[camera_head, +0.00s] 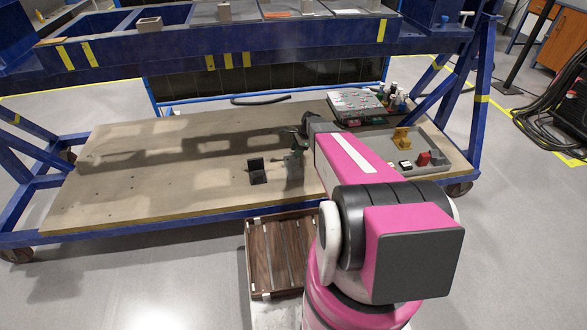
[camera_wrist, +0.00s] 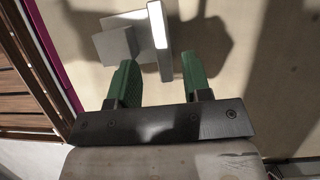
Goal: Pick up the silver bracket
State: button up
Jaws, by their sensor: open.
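The silver bracket (camera_wrist: 122,40) is at the top of the wrist view, a pale grey piece with a bright upright plate and a flat part to its left. In the head view an L-shaped bracket (camera_head: 257,172) stands on the wooden board and looks dark there; it appears to be the same piece. My gripper (camera_wrist: 160,65) is open with green fingers. In the wrist view the near end of the bright plate shows between the fingertips; I cannot tell the height gap. In the head view my gripper (camera_head: 293,158) is just right of the bracket, partly hidden by my arm.
The wooden board (camera_head: 150,170) is mostly clear to the left. A grey tray (camera_head: 435,165) with red, yellow and black parts lies right of my arm. A slatted wooden crate (camera_head: 278,255) stands at the board's front edge. A blue frame (camera_head: 250,60) spans above the board's back.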

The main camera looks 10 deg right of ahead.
aim_at(291, 157)
jog(key=shift+a+x, duration=0.1)
jog(key=shift+x, duration=1.2)
jog(key=shift+a+x, duration=0.15)
jog(key=shift+x, duration=1.15)
jog(key=shift+w+r, duration=0.15)
grip_shut()
